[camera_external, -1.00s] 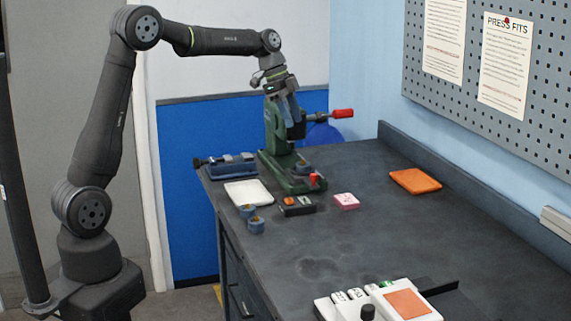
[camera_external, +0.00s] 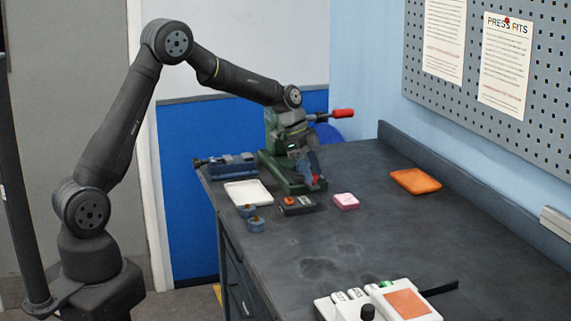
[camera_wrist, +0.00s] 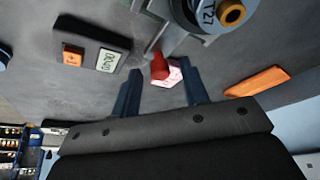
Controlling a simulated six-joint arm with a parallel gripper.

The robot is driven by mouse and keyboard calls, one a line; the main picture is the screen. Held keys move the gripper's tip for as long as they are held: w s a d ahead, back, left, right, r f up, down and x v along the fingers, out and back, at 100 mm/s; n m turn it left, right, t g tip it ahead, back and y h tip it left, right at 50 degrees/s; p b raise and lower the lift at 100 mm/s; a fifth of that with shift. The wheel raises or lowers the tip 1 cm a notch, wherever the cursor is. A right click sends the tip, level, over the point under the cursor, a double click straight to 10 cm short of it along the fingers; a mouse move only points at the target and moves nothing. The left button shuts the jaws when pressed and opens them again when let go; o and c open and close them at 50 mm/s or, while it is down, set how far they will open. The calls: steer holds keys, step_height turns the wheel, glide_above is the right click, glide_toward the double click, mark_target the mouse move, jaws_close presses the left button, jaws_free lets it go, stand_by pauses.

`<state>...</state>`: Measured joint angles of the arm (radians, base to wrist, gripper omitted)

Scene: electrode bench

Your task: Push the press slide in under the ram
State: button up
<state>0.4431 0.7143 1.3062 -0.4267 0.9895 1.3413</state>
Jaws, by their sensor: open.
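The green press (camera_external: 273,150) stands at the back left of the bench, its red-gripped lever (camera_external: 343,113) pointing right. In the wrist view its slide (camera_wrist: 181,38) shows as a grey bar bearing a round grey-blue part marked "T27" (camera_wrist: 205,14) with a brass-coloured ring. The slide's red knob (camera_wrist: 160,67) is at its near end; it also shows in the external view (camera_external: 315,181). My gripper (camera_wrist: 160,86) is open and empty, its two blue fingers to either side of the knob; I cannot tell whether they touch it. My arm hides part of the press.
A white tray (camera_external: 248,192), two blue-grey cups (camera_external: 256,224) and an orange tray (camera_external: 416,181) lie around. The bench's middle is clear.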

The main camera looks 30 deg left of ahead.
jaws_close()
steer(key=shift+w+a, duration=1.3)
jaws_free()
steer(key=v, duration=1.7)
steer(key=shift+r, duration=0.2)
steer(key=shift+s, duration=0.1)
